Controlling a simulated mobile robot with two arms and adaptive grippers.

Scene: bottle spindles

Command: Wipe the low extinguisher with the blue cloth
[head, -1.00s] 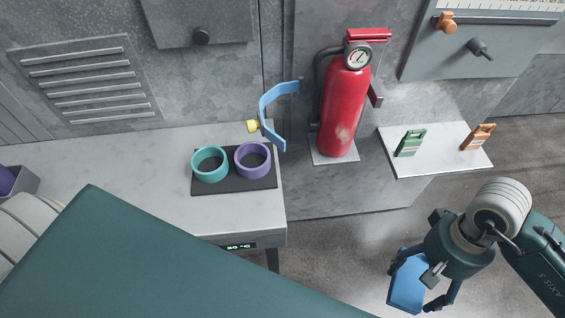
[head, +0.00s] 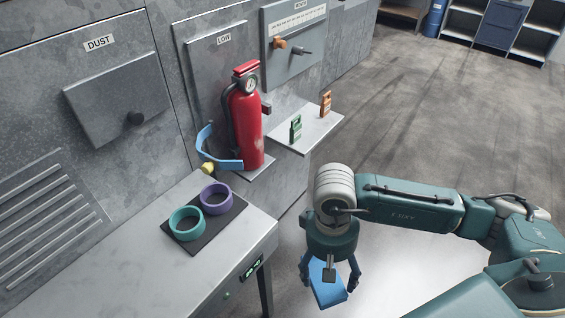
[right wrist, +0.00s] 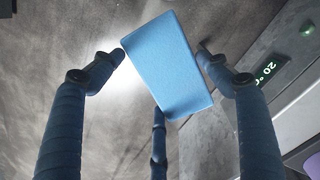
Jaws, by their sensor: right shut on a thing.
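The red extinguisher (head: 247,130) stands upright against the grey wall, beneath a panel with a LOW label (head: 224,40). A blue strap (head: 222,161) with a yellow knob (head: 207,167) curves out at its lower left. My right gripper (head: 328,287) is shut on the blue cloth (head: 326,279), a flat block-like pad, and holds it in front of and below the extinguisher, well apart from it. In the right wrist view the cloth (right wrist: 168,68) sits between the fingers of my right gripper (right wrist: 160,58). My left gripper is not in view.
A bench (head: 110,248) at left bears a dark mat (head: 193,246) with a teal ring (head: 187,225) and a purple ring (head: 216,197). A small shelf (head: 318,134) right of the extinguisher holds a green tag (head: 295,129) and an orange tag (head: 326,104). Open floor lies at right.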

